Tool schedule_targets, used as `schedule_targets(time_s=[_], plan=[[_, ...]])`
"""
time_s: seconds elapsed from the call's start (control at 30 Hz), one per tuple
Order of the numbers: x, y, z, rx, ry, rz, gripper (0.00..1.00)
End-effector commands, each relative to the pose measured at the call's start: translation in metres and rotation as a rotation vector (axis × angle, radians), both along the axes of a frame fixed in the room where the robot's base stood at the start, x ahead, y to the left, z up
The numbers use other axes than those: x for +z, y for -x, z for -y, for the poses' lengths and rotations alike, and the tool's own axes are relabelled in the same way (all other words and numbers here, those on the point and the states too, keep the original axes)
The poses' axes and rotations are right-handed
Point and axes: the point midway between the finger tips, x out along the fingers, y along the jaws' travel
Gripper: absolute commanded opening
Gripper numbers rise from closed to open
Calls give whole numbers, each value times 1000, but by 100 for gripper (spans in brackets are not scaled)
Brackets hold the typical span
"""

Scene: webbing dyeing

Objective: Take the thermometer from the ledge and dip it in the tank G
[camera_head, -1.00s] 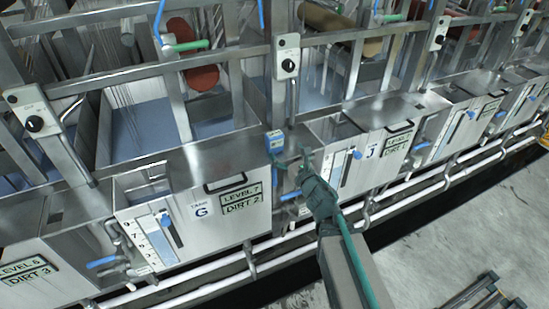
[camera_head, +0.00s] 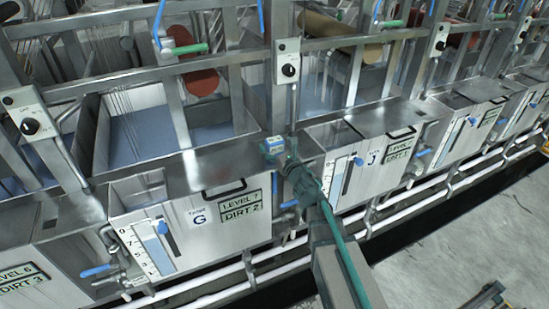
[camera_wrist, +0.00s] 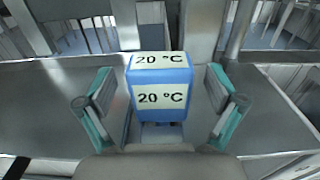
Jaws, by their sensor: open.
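The thermometer (camera_head: 273,148) is a small blue box with a pale display, standing on the metal ledge (camera_head: 215,155) at the right end of tank G (camera_head: 190,237). In the wrist view the thermometer (camera_wrist: 160,88) reads 20 °C on two faces. My gripper (camera_head: 280,158) is right at it in the head view. In the wrist view my gripper (camera_wrist: 160,105) is open, with one teal finger on each side of the box and a gap on both sides. Tank G has a label "LEVEL 7, DIRT 2" and an opening (camera_head: 140,188) at its top left.
Tank J (camera_head: 365,160) stands to the right, with its own opening and handle. Metal frame bars and a control box with a black knob (camera_head: 288,70) rise behind the ledge. White pipes (camera_head: 200,297) run along the front below the tanks.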

Motion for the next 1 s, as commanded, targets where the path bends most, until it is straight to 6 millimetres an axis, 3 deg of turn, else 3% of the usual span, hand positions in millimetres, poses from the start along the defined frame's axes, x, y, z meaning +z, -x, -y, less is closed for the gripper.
schedule_targets(time_s=[0.1, 0.33, 0.87, 0.9, 1.0], plan=[[1, -12, -6, 0, -1, 0, 94], [0, -11, -6, 0, -1, 0, 94], [0, -11, -6, 0, -1, 0, 7], [1, -11, -6, 0, -1, 0, 3], [1, -11, -6, 0, -1, 0, 3]])
